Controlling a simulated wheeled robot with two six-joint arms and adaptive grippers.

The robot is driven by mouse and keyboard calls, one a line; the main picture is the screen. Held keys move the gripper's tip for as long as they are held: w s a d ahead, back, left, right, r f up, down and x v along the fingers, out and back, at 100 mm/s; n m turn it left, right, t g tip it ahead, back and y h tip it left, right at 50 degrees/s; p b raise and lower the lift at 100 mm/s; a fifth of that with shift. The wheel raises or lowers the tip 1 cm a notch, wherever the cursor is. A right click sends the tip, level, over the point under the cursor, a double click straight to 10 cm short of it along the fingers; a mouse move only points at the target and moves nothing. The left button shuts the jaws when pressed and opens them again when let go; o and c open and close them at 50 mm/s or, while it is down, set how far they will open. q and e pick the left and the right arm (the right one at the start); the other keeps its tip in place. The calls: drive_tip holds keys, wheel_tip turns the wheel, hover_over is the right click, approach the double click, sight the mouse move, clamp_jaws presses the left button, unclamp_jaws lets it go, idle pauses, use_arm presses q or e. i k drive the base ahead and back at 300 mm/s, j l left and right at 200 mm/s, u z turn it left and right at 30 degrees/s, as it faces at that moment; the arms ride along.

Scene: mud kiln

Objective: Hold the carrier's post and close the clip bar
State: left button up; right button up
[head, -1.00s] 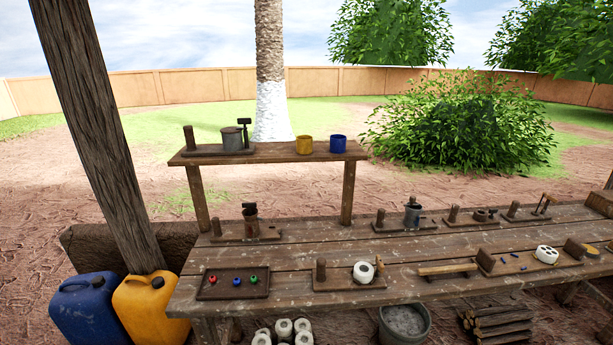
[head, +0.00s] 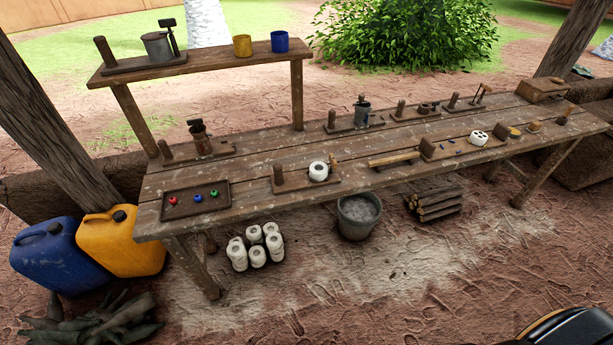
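Several small wooden boards with upright posts stand on the long workbench (head: 235,190). I cannot tell for sure which is the carrier. The front board (head: 300,184) has a post (head: 278,175) at its left, a white ring (head: 318,171) and a small upright wooden piece (head: 333,160) at its right. A back board holds a post (head: 332,119) and a grey can (head: 362,113). Others have a post (head: 400,108) beside a low ring (head: 425,107), and a post (head: 454,100) beside a tilted wooden piece (head: 482,95). Neither gripper is in view.
A raised shelf (head: 215,62) holds a grey pot, a yellow cup and a blue cup. A dark tray (head: 195,201) holds small coloured balls. A bucket (head: 358,216), white spools and logs lie under the bench. Blue (head: 55,255) and yellow jugs (head: 122,242) stand left.

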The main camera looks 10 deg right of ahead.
sight(331, 158)
drive_tip(key=i+l, duration=0.45)
drive_tip(key=i+l+u, duration=0.1)
drive_tip(key=i+l, duration=0.3)
drive_tip(key=l, duration=0.15)
